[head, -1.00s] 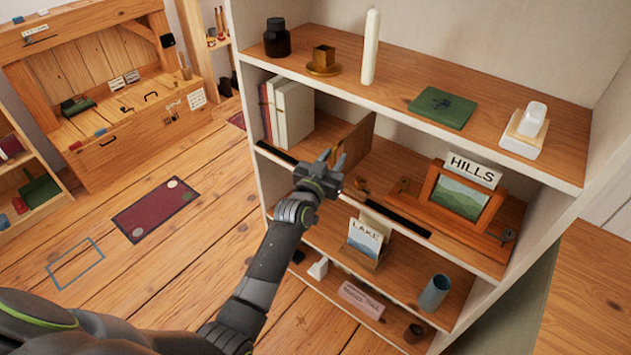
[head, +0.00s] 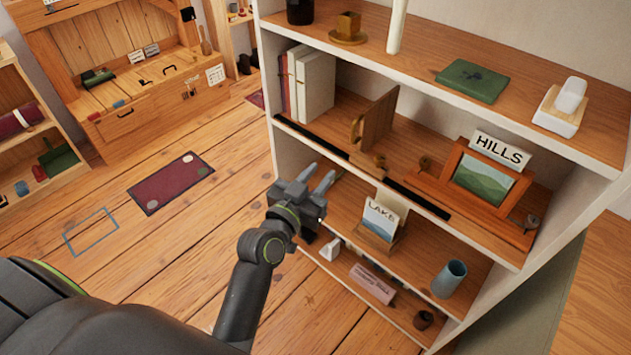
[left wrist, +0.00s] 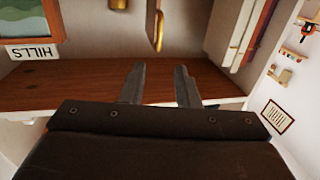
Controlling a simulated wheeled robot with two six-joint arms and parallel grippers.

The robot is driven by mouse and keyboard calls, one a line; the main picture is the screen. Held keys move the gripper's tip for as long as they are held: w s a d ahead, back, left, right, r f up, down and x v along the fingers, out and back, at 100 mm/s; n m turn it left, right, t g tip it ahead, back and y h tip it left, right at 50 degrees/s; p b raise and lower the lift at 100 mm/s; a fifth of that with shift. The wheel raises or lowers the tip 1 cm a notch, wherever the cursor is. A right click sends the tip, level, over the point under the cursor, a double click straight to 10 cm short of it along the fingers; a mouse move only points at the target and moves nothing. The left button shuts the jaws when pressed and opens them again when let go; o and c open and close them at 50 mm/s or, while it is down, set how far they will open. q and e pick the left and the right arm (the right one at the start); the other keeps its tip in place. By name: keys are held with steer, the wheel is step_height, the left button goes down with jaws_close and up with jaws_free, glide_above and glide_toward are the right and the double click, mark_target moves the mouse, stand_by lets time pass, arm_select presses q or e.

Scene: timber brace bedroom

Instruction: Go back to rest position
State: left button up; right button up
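My left gripper (head: 319,176) is in front of the white-sided shelf unit, near the front edge of its middle shelf. Its two fingers are apart with nothing between them. In the left wrist view the left gripper (left wrist: 160,72) also shows an empty gap, with shelf boards beyond. My right gripper is in neither view.
The shelf unit (head: 268,140) holds books (head: 308,85), a wooden bookend (head: 377,122), a HILLS picture frame (head: 465,205), a LAKE card (head: 381,219) and a blue-grey cup (head: 449,279). Open plank floor (head: 215,225) lies left of the arm. A wooden desk (head: 160,125) stands behind.

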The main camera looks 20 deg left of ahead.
arm_select(q)
steer(key=shift+s, duration=0.45)
steer(key=s+a+f+g+y+p, duration=0.1)
steer(key=s+f+g, duration=0.2)
steer(key=f, duration=0.7)
steer(key=s+a+f+n+g+p, duration=0.1)
steer(key=s+a+f+g, duration=0.15)
steer(key=f, duration=0.85)
steer(key=s+a+f+g+y+p, duration=0.1)
steer(key=s+f+g, duration=0.2)
steer(key=f, duration=0.7)
steer(key=s+a+f+g, duration=0.2)
steer(key=s+f, duration=0.4)
steer(key=s, duration=0.5)
steer(key=s+a+f+n+g+y+p, duration=0.1)
steer(key=s+a+f+g, duration=0.2)
steer(key=s, duration=0.9)
steer(key=s+a+f+g+p, duration=0.1)
steer(key=s+a+f+g, duration=0.1)
steer(key=s+f, duration=0.7)
steer(key=shift+s+a+f+g+y, duration=0.2)
steer(key=shift+s+a+g+y, duration=0.25)
steer(key=shift+s, duration=0.75)
